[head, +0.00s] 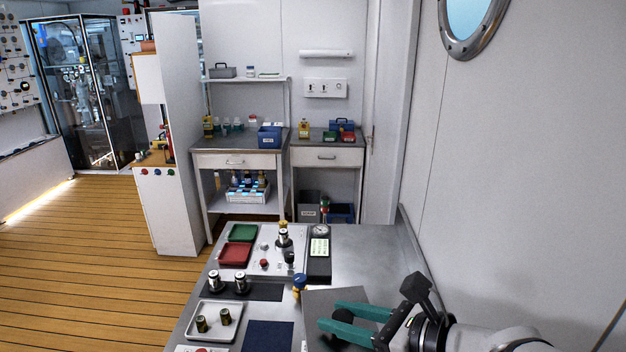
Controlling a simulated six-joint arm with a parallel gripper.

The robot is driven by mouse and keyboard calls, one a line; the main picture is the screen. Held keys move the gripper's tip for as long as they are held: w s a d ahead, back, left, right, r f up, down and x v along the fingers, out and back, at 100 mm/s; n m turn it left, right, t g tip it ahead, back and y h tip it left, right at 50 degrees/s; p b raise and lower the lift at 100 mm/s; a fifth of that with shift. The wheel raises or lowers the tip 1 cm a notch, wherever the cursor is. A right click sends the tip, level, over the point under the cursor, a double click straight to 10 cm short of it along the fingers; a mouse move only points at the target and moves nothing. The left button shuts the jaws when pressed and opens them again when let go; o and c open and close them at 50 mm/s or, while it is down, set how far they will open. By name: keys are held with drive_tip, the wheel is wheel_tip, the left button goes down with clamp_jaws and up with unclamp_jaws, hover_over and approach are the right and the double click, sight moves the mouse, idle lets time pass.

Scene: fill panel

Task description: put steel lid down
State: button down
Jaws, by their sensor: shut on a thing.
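My gripper (330,314) is at the lower right of the head view, with its two teal fingers pointing left. It is shut on a dark round knob (342,316) that shows between the fingers. Under the knob is a flat grey plate, which looks like the steel lid (320,299). The fingers hide part of the lid. I cannot tell whether the lid touches the bench or what is under it.
The steel bench (372,262) has clear room at right. Left of the lid are a blue-topped fitting (299,283), a dark blue mat (268,336) and a white tray (213,332) with two brass parts. Behind are a fill panel (270,262), a gauge block (319,262), red (234,254) and green trays (242,232).

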sight(321, 344)
drive_tip(key=s+a+f+n+g+y, duration=0.1)
drive_tip(key=s+a+f+n+g, duration=0.1)
drive_tip(key=shift+s+a+f+n+g+y, duration=0.25)
drive_tip(key=shift+s+n+g+y, duration=0.05)
drive_tip(key=shift+s, duration=0.05)
wheel_tip(321, 344, down, 28)
drive_tip(key=shift+s+r, duration=0.1)
drive_tip(key=shift+r, duration=0.15)
drive_tip(key=c, duration=0.5)
unclamp_jaws()
drive_tip(key=shift+r, duration=0.1)
